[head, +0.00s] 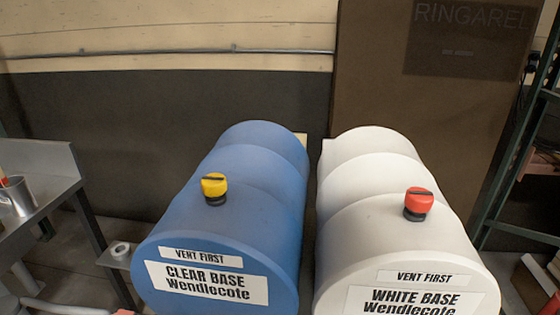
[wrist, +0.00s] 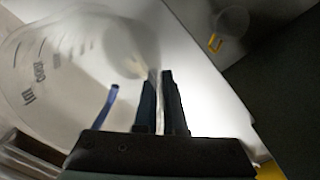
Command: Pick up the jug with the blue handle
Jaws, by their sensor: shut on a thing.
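The jug with the blue handle (wrist: 85,60) is large and close in the left of the wrist view. It is translucent, with dark volume marks on its side. Its blue handle (wrist: 103,108) shows as a thin strip left of the fingers. My gripper (wrist: 160,78) is shut on the jug, with a thin pale edge, apparently its wall, between the two dark fingers. The exact contact is partly hidden by the fingers. Neither this jug nor my gripper can be made out in the head view.
A clear jug with a yellow handle (wrist: 214,42) stands at the upper right of the wrist view, apart from my gripper. In the head view, a blue drum (head: 225,225) and a white drum (head: 390,235) stand ahead. A metal bench (head: 45,170) is at left.

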